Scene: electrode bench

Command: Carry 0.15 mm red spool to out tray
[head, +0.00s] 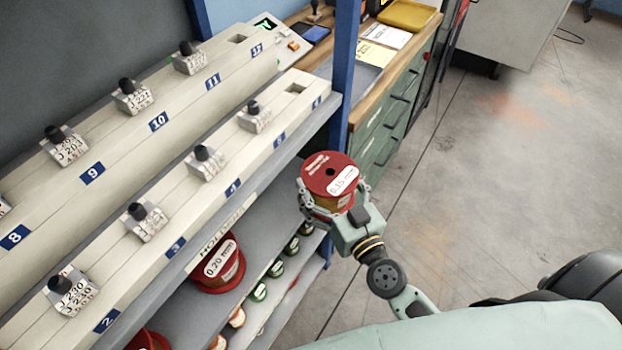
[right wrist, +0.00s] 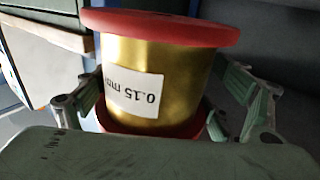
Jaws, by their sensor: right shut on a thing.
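The red spool labelled 0.15 mm (head: 325,172) is held upright in my right gripper (head: 334,205), in front of the shelf's right end post and above the floor. In the right wrist view the spool (right wrist: 155,75) shows gold wire between red flanges, with its label upside down. The fingers of my right gripper (right wrist: 165,110) lie on both sides of the spool. My left gripper is not in view. I cannot make out an out tray for certain; a yellow tray (head: 406,14) lies on the far wooden bench.
The shelf rack (head: 270,138) on the left bears numbered holders. A larger red 0.20 mm spool (head: 217,264) and several small spools sit on lower shelves. A blue post (head: 344,60) stands between the rack and the green drawer bench (head: 385,128). The floor at right is open.

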